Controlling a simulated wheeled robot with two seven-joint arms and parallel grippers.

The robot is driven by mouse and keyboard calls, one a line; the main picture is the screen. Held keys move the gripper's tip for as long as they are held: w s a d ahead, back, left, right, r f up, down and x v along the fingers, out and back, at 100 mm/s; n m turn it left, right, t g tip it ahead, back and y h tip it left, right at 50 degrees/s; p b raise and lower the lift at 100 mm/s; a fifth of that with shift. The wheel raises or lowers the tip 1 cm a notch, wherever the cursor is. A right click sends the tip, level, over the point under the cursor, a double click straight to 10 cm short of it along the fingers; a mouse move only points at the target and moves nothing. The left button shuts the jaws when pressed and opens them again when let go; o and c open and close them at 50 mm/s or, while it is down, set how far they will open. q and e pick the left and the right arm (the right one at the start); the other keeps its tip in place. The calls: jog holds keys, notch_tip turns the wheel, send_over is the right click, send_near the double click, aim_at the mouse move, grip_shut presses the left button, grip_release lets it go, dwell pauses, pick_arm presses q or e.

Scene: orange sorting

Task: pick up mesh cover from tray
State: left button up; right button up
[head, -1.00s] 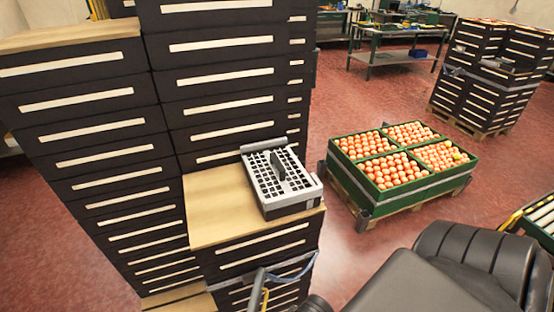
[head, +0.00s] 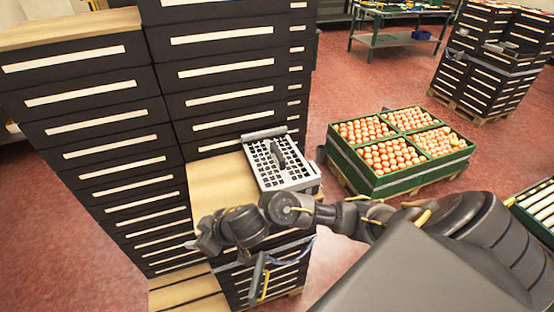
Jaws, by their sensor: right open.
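The mesh cover (head: 270,170) is a light grey grid with a dark raised handle (head: 277,152) in its middle. It lies on top of a grey tray (head: 263,134), on the wood-topped part of the drawer stack. My left gripper is out of view.
A bare wooden top (head: 217,182) lies left of the tray, beside taller dark drawer stacks (head: 220,62). A green crate (head: 402,185) of oranges stands on the red floor at right. A dark hanging piece with yellow (head: 260,278) and a blue cable is below my arm.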

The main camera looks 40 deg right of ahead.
jog(key=shift+g+h, duration=0.5)
jog(key=shift+g, duration=0.1)
jog(key=w+d, duration=0.1)
jog(key=d, duration=0.1)
jog(key=w+d+r, duration=0.1)
jog(key=w+d, duration=0.3)
jog(key=shift+r, duration=0.3)
jog(key=w+d+r+m+g+h, duration=0.1)
jog(key=w+d+r+m+h, duration=0.2)
jog(key=d, duration=0.8)
jog(key=m+g+h, duration=0.2)
jog(key=m+h, duration=0.1)
jog(key=m, duration=0.4)
send_near(278, 151)
jog(key=shift+b+x, duration=1)
jog(key=shift+x, duration=4.4)
jog(key=shift+a, duration=0.1)
jog(key=shift+c, duration=0.5)
grip_shut()
